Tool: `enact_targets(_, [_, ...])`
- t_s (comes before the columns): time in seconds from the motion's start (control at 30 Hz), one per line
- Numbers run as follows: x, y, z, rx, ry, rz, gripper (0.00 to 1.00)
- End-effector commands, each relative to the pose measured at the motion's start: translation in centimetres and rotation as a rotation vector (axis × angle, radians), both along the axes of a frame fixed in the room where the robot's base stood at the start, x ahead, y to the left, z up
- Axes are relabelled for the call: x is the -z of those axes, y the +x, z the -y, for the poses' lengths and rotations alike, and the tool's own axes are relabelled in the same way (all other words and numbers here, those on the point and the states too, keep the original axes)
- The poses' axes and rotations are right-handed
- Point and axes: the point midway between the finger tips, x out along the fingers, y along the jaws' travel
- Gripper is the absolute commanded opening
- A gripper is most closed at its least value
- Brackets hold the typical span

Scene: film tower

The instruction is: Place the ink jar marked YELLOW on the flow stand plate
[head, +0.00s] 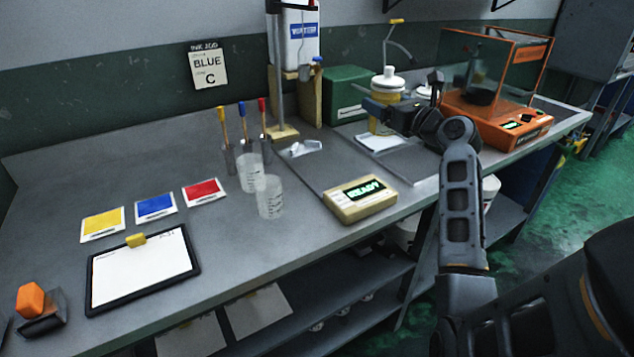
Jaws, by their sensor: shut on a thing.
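My gripper (377,107) is at the back of the bench, shut on a yellow jar (386,82) with a white lid. The jar is upright, and the gripper and wrist hide part of its middle. No marking on it can be read. A pale flat plate (381,142) shows just below the jar; I cannot tell whether they touch or whether this is the flow stand plate. A thin bent spout with a yellow tip (397,22) rises behind the jar.
A white-lidded container (424,92) stands behind my wrist. An orange glass-sided case (496,115) is to the right, a green box (347,95) and post stand (277,70) to the left. A yellow READY device (360,199) and clear beakers (270,197) stand nearer the front.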

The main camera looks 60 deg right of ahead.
Motion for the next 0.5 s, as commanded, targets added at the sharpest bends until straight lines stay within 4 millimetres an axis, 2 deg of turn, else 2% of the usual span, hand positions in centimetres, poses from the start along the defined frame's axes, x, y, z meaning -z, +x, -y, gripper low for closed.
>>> enact_targets(0.17, [1.2, 1.6, -1.6, -0.003, 0.002, 0.001, 0.33])
enact_targets(0.5, [5.2, 6.6, -6.2, -0.003, 0.000, 0.000, 0.33])
